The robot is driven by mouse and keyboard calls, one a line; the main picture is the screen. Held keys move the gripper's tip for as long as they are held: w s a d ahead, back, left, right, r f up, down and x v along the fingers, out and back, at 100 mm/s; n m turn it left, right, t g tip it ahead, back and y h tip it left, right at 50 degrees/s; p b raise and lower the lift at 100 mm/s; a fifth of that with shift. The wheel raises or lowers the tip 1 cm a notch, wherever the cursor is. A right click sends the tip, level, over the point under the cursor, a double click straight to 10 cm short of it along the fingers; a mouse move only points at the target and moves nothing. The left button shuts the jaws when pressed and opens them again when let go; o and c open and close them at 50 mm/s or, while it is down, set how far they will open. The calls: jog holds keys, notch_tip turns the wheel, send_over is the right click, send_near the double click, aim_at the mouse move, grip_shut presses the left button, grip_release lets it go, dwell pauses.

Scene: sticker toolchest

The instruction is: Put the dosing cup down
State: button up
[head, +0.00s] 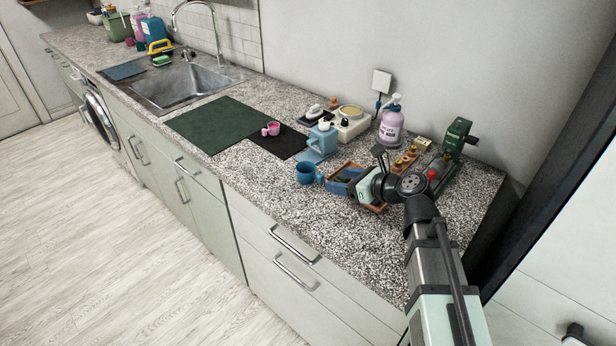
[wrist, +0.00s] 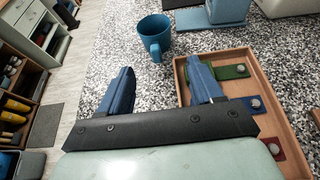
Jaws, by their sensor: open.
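A small blue cup (head: 305,173) with a handle stands upright on the speckled counter, left of my gripper (head: 345,182). In the wrist view the blue cup (wrist: 153,34) is just beyond the fingertips, apart from them, its handle facing my gripper (wrist: 160,68). My gripper is open, with nothing between its two dark blue fingers. A pink cup (head: 271,129) stands farther off on the dark mats. The frames do not settle which of these two is the dosing cup.
A wooden tray (wrist: 262,105) with coloured tabs lies under and beside the right finger. A light blue box-shaped holder (head: 321,139), a pump bottle (head: 391,125) and a green crank device (head: 457,137) stand behind. A green mat (head: 215,122) lies farther left, mostly clear.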

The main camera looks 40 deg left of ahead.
aim_at(323, 178)
jog(key=shift+s+x, duration=0.15)
jog(key=shift+x, duration=1.85)
jog(key=shift+s+x, duration=0.1)
jog(key=shift+x, duration=1.9)
grip_shut()
